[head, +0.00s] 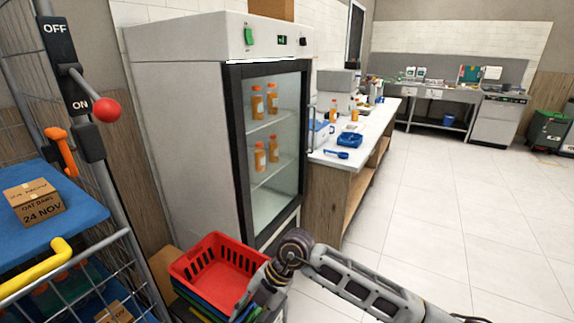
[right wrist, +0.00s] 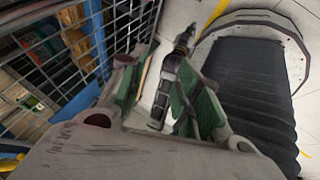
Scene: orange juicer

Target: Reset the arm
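My right arm comes in from the bottom right of the head view and bends down beside the red basket (head: 218,262). Its right gripper (head: 241,306) points down at the basket's right side, partly out of clear sight. In the right wrist view the right gripper (right wrist: 165,88) has its two green-padded fingers spread apart. A dark, narrow part shows between and beyond them; I cannot tell what it is, and nothing is clearly gripped. My left gripper is not in view.
A wire cart (head: 105,200) with a blue shelf (head: 75,222) and a small box (head: 34,201) stands at left. A glass-door fridge (head: 185,130) holds several orange bottles. A counter (head: 372,128) stands behind.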

